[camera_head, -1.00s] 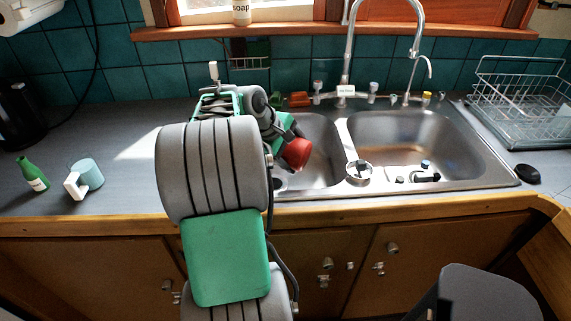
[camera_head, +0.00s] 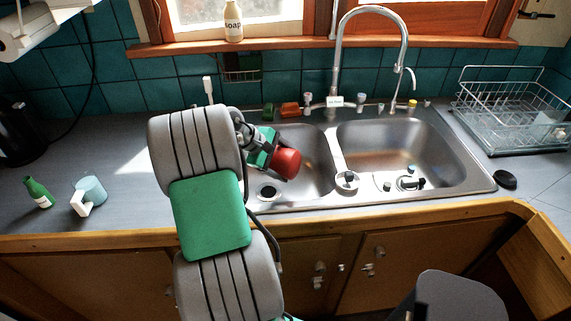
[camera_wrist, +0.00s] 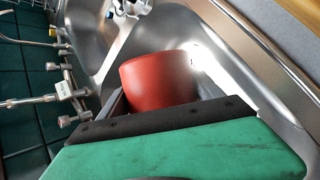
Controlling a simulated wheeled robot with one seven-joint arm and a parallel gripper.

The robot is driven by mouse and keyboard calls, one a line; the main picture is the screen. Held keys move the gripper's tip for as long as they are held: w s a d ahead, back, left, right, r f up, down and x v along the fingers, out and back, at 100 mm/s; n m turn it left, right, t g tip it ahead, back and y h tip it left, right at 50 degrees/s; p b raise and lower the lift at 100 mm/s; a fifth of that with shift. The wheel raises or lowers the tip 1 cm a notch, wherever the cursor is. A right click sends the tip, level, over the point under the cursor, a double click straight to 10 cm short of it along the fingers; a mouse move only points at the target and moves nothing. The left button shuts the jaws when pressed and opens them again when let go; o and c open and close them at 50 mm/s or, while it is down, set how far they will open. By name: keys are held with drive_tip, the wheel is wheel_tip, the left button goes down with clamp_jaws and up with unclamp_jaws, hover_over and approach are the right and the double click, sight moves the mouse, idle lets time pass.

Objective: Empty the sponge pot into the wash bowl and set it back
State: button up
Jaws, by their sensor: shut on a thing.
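The red pot (camera_head: 287,163), which I take to be the sponge pot, is held over the left sink basin (camera_head: 315,180), which I take to be the wash bowl. My gripper (camera_head: 272,156) is shut on the pot. In the wrist view the pot (camera_wrist: 160,82) sits between the fingers, with the metal basin behind it. The pot looks tilted in the head view. Its inside is hidden, and I see no sponge in it or in the visible part of the basin. The drain (camera_head: 268,190) shows below the gripper.
The faucet (camera_head: 337,60) rises behind the basins. The right basin (camera_head: 400,150) has small items on its front ledge. A dish rack (camera_head: 510,110) stands at right. A soap bottle (camera_head: 233,22) is on the sill.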

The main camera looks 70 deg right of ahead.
idle(0.4)
drive_tip(key=f+t+b, duration=0.1)
drive_tip(key=b, duration=0.1)
drive_tip(key=s+t+b, duration=0.1)
drive_tip(key=b, duration=0.1)
drive_tip(key=shift+f+m+b, duration=0.3)
drive_tip(key=shift+f+b, duration=0.05)
drive_tip(key=shift+s+t+b, duration=0.2)
drive_tip(key=shift+t+b, duration=0.2)
drive_tip(key=shift+b, duration=0.2)
drive_tip(key=shift+w+r, duration=0.2)
drive_tip(key=shift+r, duration=0.1)
